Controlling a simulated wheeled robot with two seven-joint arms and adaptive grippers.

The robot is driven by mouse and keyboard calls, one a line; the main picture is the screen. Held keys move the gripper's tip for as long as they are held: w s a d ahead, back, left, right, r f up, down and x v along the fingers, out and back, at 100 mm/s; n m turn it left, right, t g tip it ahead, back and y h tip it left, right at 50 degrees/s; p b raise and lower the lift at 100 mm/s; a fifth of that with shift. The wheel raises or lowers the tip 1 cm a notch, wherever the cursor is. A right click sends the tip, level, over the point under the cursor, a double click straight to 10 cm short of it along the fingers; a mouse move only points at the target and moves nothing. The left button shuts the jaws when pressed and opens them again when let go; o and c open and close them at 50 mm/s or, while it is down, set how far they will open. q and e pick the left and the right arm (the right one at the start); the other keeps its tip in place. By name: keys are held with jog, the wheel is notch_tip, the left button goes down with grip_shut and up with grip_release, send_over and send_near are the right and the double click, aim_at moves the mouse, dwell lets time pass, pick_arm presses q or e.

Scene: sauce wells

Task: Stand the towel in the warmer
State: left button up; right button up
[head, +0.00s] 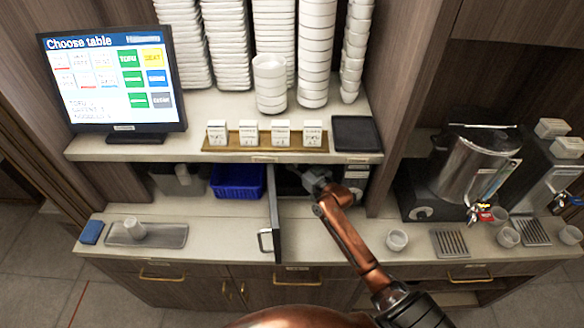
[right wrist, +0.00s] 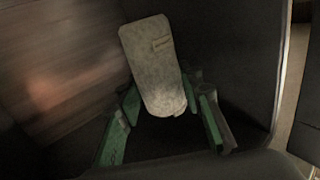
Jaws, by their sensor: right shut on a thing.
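The warmer (head: 356,180) is a dark box under the counter shelf, with its door (head: 275,215) swung open toward me. My right arm reaches in over the counter, and my right gripper (head: 318,181) is at the warmer's opening. In the right wrist view the towel (right wrist: 152,62), a pale grey rounded slab with a small tag, stands lengthwise and leans slightly. The green-padded fingers of the right gripper (right wrist: 162,100) are shut on its lower end inside the dark interior. Whether the towel touches the floor cannot be told. My left gripper is out of view.
A blue basket (head: 238,182) sits left of the open door. The shelf above holds white labelled boxes (head: 249,133), a dark tray (head: 356,134) and stacked bowls. A white cup (head: 397,239) stands on the counter right of my arm. The counter left of the door is partly clear.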

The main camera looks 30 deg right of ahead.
aim_at(296, 166)
notch_tip(296, 166, down, 2)
jog(key=shift+w+f, duration=0.1)
jog(key=shift+f, duration=0.7)
notch_tip(296, 166, down, 3)
jog(key=shift+r+b, duration=0.2)
jog(key=shift+b, duration=0.15)
jog(key=shift+w+d+f, duration=0.1)
jog(key=shift+w+f, duration=0.05)
jog(key=shift+f, duration=0.25)
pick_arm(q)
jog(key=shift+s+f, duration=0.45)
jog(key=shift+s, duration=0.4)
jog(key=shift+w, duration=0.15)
pick_arm(e)
jog(key=shift+f, duration=0.2)
jog(key=o, duration=1.2)
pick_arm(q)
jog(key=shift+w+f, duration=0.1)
pick_arm(e)
jog(key=shift+o, duration=0.2)
